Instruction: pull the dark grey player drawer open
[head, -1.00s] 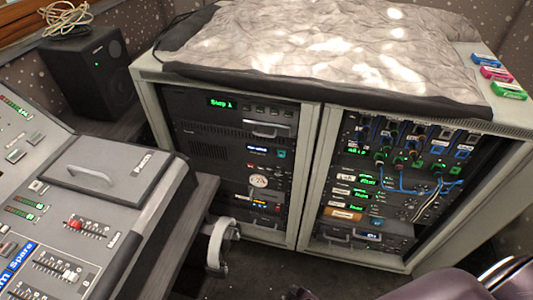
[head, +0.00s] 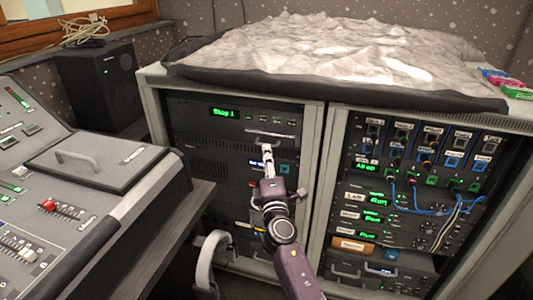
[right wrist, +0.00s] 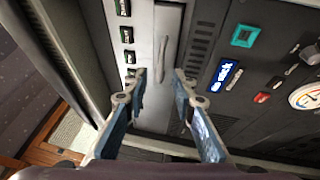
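The dark grey drawer front (head: 286,143) is in the upper unit of the left rack, under a green-lit display. It looks flush with the unit. Its bar handle (head: 256,133) runs across it; the handle also shows in the right wrist view (right wrist: 162,55). My right gripper (head: 266,150) is just in front of the drawer, below the handle in the head view. In the right wrist view its two fingers (right wrist: 160,77) are apart, with nothing between them, and the handle lies ahead of the gap. I cannot tell whether they touch the drawer. My left gripper is not in view.
The right rack (head: 400,200) has patched cables and another handled unit (head: 375,270) at its bottom. A mixing console (head: 95,190) stands at left. A pale curved object (head: 207,262) hangs between console and rack. A rumpled relief sheet (head: 330,50) covers the rack top.

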